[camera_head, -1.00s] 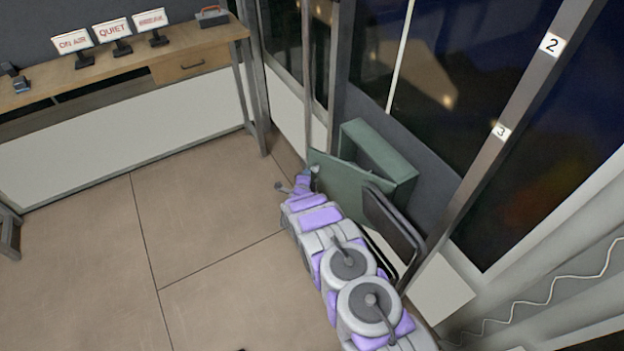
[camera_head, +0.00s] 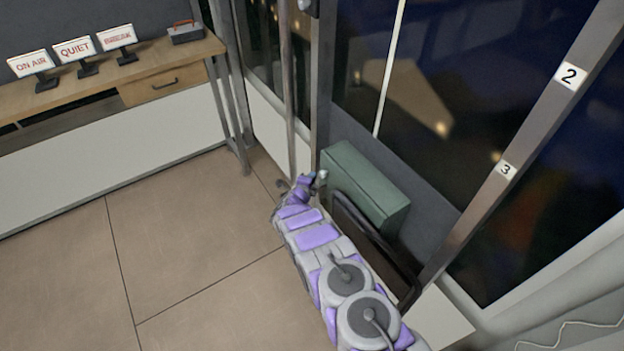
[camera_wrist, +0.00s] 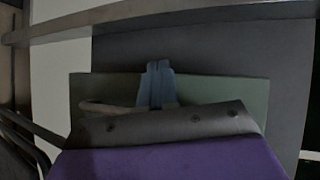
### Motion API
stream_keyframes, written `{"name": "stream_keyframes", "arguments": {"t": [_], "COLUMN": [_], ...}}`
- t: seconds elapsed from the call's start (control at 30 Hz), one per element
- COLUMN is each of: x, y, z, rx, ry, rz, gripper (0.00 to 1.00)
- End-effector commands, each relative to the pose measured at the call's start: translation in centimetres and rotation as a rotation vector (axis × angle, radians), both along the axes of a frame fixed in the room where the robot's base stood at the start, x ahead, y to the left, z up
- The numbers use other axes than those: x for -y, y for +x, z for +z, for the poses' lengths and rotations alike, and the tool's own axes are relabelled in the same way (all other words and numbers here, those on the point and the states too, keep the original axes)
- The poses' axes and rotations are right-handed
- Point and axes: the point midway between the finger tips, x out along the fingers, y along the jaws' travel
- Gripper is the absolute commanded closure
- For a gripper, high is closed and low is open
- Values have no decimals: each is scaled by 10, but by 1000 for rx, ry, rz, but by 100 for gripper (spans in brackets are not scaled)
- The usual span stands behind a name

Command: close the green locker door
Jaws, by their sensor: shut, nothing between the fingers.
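The green locker (camera_head: 362,182) is a box on the grey wall panel below the dark window. Its door now lies flat against the front, and no open gap shows in the head view. In the wrist view the green door face (camera_wrist: 225,92) fills the middle, partly hidden by my wrist. My gripper (camera_head: 318,178) is at the left end of the locker front, at or very near the door. In the wrist view my gripper (camera_wrist: 158,68) is shut and empty in front of the door; whether it touches cannot be told.
A dark folding chair or frame (camera_head: 375,240) stands close in front of the locker, right beside my arm. A post (camera_head: 322,75) rises behind the gripper. A wooden desk (camera_head: 170,62) with signs stands at the left. The tiled floor (camera_head: 190,230) is clear.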

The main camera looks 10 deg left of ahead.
Motion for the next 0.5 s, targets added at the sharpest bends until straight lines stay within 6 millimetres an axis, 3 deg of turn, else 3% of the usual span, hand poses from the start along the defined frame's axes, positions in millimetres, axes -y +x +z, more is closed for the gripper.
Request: {"name": "stream_keyframes", "arguments": {"t": [0.5], "x": [11], "y": [6], "z": [3], "rx": [4], "ry": [4], "rz": [-1], "gripper": [100]}}
